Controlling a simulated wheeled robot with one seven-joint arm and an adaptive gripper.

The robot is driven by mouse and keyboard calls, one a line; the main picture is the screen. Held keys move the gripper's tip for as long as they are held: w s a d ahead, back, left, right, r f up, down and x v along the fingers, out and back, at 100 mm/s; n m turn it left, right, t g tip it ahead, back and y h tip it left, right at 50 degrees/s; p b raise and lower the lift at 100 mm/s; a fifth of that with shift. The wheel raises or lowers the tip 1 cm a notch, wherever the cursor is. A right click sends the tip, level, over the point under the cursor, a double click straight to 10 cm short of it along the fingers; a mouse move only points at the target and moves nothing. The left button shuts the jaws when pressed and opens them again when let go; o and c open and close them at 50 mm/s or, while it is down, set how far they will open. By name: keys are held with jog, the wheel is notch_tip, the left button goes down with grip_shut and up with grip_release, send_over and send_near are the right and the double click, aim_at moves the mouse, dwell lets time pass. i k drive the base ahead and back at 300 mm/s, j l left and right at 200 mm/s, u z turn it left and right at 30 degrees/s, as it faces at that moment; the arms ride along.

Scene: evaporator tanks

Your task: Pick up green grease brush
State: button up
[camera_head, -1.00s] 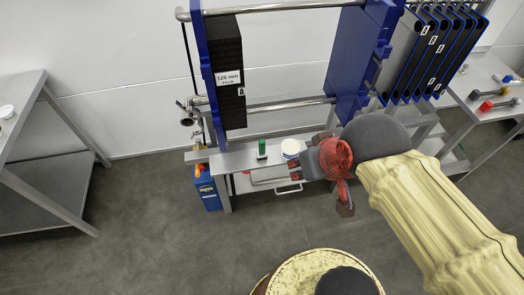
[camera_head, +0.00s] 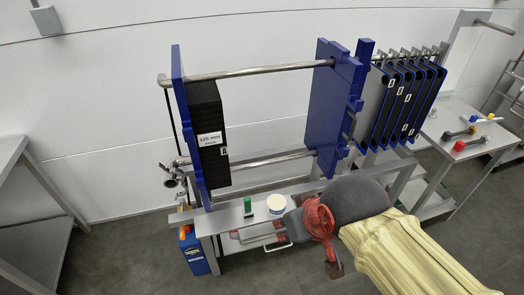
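The green grease brush (camera_head: 248,206) stands upright on the narrow grey bench below the blue frame plates, with its green part up and a dark lower part. A white round tub (camera_head: 276,204) stands just right of it. My gripper (camera_head: 284,229) is right of and nearer than the brush, by the bench's front edge. It is apart from the brush. Its fingers are small and partly lost against the bench and the items below, so their opening is unclear. Nothing is seen held in it.
The blue plate press (camera_head: 330,105) with its black plate stack (camera_head: 205,125) rises behind the bench. A blue container (camera_head: 194,254) is at the bench's left end. A grey table (camera_head: 30,185) is at far left. Another table with tools (camera_head: 462,145) is at right.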

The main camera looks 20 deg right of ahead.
aim_at(248, 211)
jog(key=i+j+z, duration=0.15)
jog(key=i+z, duration=0.2)
jog(key=i+j+z, duration=0.3)
jog(key=i+l, duration=0.05)
jog(key=l, duration=0.05)
